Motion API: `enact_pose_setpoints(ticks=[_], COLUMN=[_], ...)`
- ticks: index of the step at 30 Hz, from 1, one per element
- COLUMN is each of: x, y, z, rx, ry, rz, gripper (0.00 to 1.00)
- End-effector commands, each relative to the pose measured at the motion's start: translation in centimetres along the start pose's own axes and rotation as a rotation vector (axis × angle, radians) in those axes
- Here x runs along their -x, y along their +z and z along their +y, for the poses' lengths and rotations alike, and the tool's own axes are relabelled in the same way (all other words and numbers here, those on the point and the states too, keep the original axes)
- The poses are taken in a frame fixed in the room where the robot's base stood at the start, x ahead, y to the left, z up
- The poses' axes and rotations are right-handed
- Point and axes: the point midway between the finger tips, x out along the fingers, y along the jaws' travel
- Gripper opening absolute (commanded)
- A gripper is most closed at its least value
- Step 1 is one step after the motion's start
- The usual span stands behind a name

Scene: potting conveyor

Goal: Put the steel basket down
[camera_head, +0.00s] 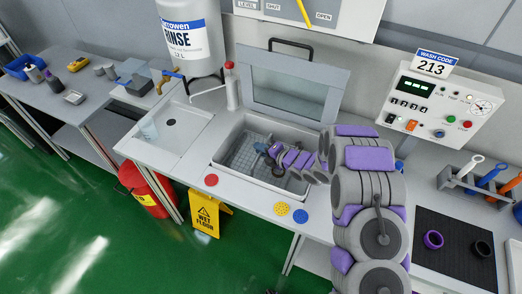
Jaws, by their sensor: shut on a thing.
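The steel basket (238,158) shows as a grey wire grid inside the open wash tub (222,150). My arm reaches in from the lower right. My gripper (264,148) is at the tub, over the basket's middle, and is shut on the basket. The fingertips and the exact grip point are small and partly hidden by my wrist. I cannot tell whether the basket touches the tub floor. My arm hides the tub's right end.
The tub's glass-windowed lid (288,95) stands open behind it. A rinse tank (190,40) hangs at the back left. A control panel (440,105) stands at the right. Red, yellow and blue discs (282,209) line the counter's front. A wet-floor sign (207,216) stands below.

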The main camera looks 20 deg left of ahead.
Motion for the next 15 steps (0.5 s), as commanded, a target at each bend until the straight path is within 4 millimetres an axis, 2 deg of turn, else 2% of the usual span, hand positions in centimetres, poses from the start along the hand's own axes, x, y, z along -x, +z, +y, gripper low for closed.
enact_pose_setpoints(ticks=[8,9,15], x=[-0.07,-0.08,-0.08], y=[0.03,0.0,0.0], z=[-0.09,-0.13,-0.11], rx=[0.001,0.001,0.001], ry=[0.001,0.001,0.0], rz=[-0.001,-0.001,0.0], gripper=[0.0,0.19,0.38])
